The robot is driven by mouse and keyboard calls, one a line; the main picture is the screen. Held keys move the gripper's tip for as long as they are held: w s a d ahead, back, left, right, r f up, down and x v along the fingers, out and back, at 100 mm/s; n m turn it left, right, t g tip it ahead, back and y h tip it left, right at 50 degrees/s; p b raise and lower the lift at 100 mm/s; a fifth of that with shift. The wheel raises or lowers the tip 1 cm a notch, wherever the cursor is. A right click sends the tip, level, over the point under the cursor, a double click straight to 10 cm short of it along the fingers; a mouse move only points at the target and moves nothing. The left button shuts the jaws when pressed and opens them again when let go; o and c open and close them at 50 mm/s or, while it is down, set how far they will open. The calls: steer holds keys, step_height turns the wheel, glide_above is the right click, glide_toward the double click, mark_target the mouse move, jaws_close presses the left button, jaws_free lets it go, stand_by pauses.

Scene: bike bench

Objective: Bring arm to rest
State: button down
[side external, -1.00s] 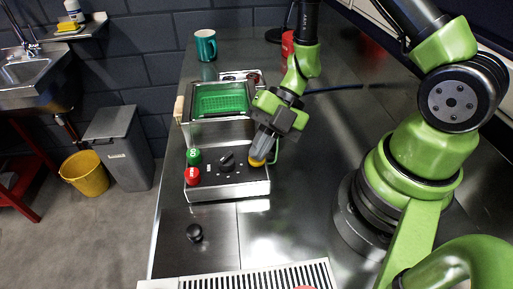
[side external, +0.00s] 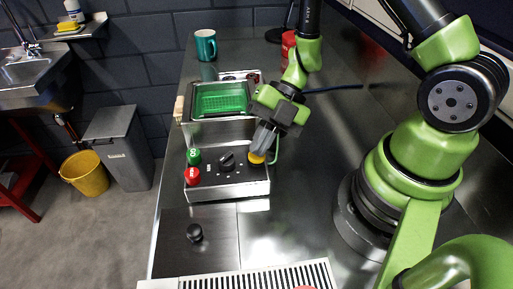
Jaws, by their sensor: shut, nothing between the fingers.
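My gripper (side external: 260,155) is shut and empty. It points down at the right end of a metal control box, close to a yellow button or knob (side external: 256,157); I cannot tell whether the fingertips touch it. My green and black arm reaches in from the right, over the steel bench (side external: 310,190).
The control box (side external: 228,190) has a green button (side external: 193,157), a red button (side external: 192,175) and a black dial (side external: 227,161). Behind it stands a metal tank with a green basket (side external: 222,98). A teal mug (side external: 205,45) and a black knob (side external: 194,232) stand on the bench.

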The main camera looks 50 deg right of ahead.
steer(key=shift+r, duration=2.7)
